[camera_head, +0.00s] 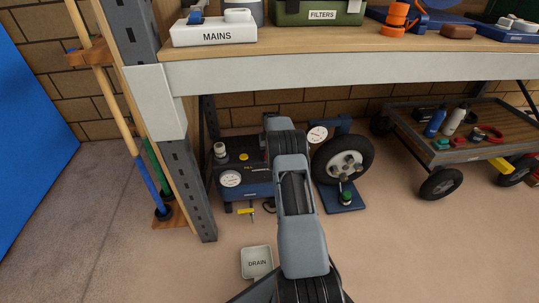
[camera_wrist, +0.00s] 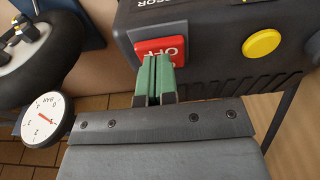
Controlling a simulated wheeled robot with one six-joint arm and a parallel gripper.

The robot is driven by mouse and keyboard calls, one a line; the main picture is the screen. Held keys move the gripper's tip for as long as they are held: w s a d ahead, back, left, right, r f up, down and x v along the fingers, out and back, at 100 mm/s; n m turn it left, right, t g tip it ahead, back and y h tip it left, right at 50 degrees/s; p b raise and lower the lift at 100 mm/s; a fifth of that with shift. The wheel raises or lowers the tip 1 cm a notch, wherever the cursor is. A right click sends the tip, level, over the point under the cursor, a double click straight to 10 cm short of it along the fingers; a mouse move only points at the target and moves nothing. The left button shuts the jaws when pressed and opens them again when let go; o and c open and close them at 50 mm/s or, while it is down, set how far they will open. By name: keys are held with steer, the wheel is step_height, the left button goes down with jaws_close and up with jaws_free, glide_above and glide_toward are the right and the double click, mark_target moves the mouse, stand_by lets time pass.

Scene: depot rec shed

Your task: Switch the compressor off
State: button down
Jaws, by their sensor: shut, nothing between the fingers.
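The compressor (camera_head: 229,178) is a dark box with blue lower parts, standing under the bench in the head view. The wrist view shows its dark housing (camera_wrist: 208,20) close up, with a red switch (camera_wrist: 151,47) marked OFF and a round yellow button (camera_wrist: 261,43) to its right. My gripper (camera_wrist: 158,60) is shut and empty, its green fingertips right in front of the red switch and covering part of it. I cannot tell whether they touch it or how far it is pressed. In the head view my arm hides the gripper and the switch.
A bench (camera_head: 330,72) overhangs the compressor, with a grey post (camera_head: 188,170) at left. A wheel (camera_head: 343,159) stands right of my arm; a cart (camera_head: 470,150) is farther right. A DRAIN tray (camera_head: 257,276) lies on the floor. A gauge (camera_wrist: 45,119) shows at left in the wrist view.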

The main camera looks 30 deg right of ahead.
steer(key=shift+f+b, duration=0.35)
steer(key=shift+f, duration=0.45)
steer(key=shift+r, duration=0.1)
steer(key=shift+r+p, duration=2.3)
steer(key=shift+r, duration=1.15)
